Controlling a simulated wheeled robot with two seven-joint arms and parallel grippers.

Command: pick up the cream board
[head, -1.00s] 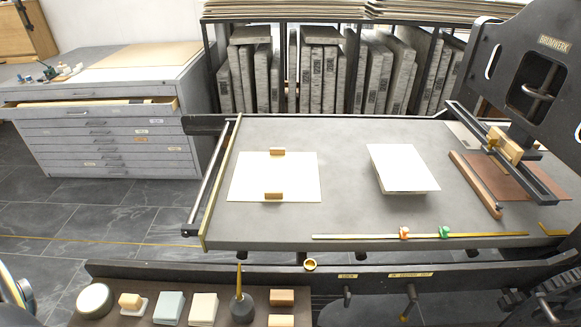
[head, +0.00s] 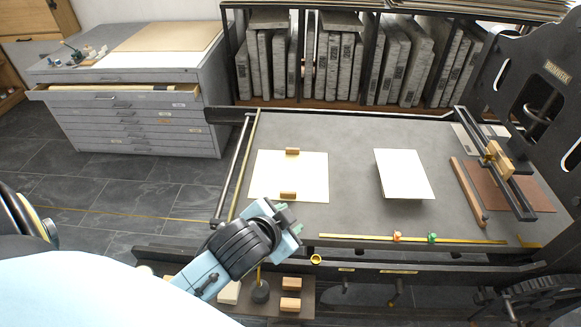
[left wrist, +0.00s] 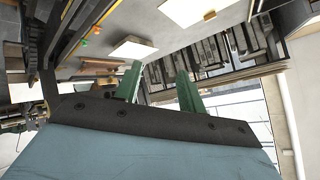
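Several pale flat pieces show in the head view, and I cannot tell for sure which is the cream board. A small cream piece (head: 228,292) on the front tray is mostly hidden by my left arm. An off-white sheet (head: 270,175) lies on the press bed under two wooden blocks. A thicker off-white slab (head: 404,174) lies to its right; it also shows in the left wrist view (left wrist: 132,50). My left gripper (head: 291,218) is over the bed's front edge, near the sheet's front right corner. Its green fingers (left wrist: 158,88) are apart and empty. My right gripper is out of view.
The grey press bed (head: 350,140) has free room between sheet and slab. A brass rule (head: 360,238) with two clips runs along its front edge. The front tray (head: 300,281) holds wooden blocks and a dark inkwell-like pot (head: 260,292). The black press frame (head: 535,85) stands at right.

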